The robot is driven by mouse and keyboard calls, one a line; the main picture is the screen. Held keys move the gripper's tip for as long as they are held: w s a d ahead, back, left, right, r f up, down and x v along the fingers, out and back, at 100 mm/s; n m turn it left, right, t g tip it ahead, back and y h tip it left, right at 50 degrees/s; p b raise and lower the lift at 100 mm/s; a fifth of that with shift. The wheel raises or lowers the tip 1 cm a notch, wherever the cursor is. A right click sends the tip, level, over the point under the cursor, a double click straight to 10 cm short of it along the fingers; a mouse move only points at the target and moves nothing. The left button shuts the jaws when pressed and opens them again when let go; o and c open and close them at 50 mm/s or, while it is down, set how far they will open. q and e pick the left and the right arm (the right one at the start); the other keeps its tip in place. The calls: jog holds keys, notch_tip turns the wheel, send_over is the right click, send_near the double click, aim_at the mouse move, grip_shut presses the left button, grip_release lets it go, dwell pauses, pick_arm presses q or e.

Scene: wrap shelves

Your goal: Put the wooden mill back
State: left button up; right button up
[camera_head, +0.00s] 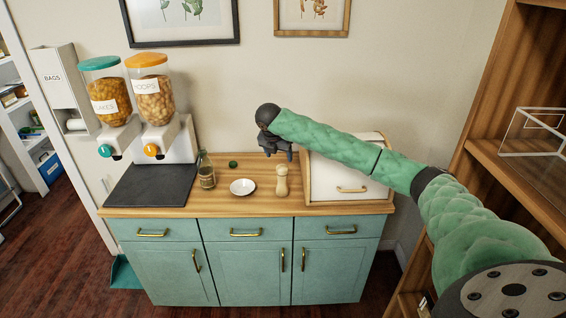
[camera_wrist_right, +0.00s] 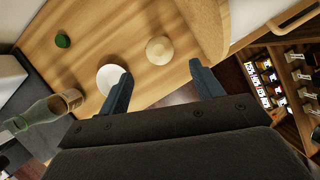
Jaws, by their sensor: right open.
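The pale wooden mill (camera_head: 282,181) stands upright on the wooden counter, just left of the white bread box. In the right wrist view the mill (camera_wrist_right: 159,48) is seen from above as a round beige top, beyond the fingertips and roughly in line with the gap between them. My right gripper (camera_head: 276,153) is above and behind the mill, apart from it. In the wrist view the right gripper (camera_wrist_right: 161,78) is open with nothing between its fingers. My left gripper is not in view.
A small white dish (camera_head: 242,187), a glass bottle (camera_head: 206,170) and a green lid (camera_head: 233,164) are left of the mill. The bread box (camera_head: 347,182) is close on the right. Two cereal dispensers (camera_head: 150,110) stand farther left. Wooden shelves (camera_head: 510,135) rise at the right.

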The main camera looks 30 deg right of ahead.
jog(key=s+a+f+m+t+y, duration=0.2)
jog(key=s+a+f+m, duration=0.1)
jog(key=a+f, duration=0.55)
jog(key=s+a+f+m+t+y, duration=0.1)
jog(key=s+a+f+m+y, duration=0.15)
jog(key=a+f, duration=0.6)
jog(key=s+a+f+m+t+y, duration=0.25)
jog(key=a+f, duration=0.25)
jog(key=a, duration=0.8)
jog(key=s+d+f+m+g+h, duration=0.1)
jog(key=s+f+m, duration=0.3)
jog(key=f, duration=0.7)
jog(key=s+d+f+m+g, duration=0.1)
jog(key=s+f+m, duration=0.1)
jog(key=s+f, duration=0.6)
jog(key=s+d+f+m+g+h, duration=0.1)
jog(key=s+d+f+m, duration=0.15)
jog(key=f, duration=1.05)
jog(key=s+f+m+g, duration=0.1)
jog(key=s+f+m, duration=0.1)
jog(key=s+f, duration=0.6)
jog(key=s+a+f+m+g, duration=0.1)
jog(key=s+f, duration=0.7)
jog(key=s, duration=0.8)
jog(key=s+a+f+m+g+h, duration=0.1)
jog(key=s+f+m, duration=0.2)
jog(key=s+f, duration=0.5)
jog(key=s, duration=0.4)
jog(key=shift+f, duration=0.2)
jog(key=shift+s, duration=0.1)
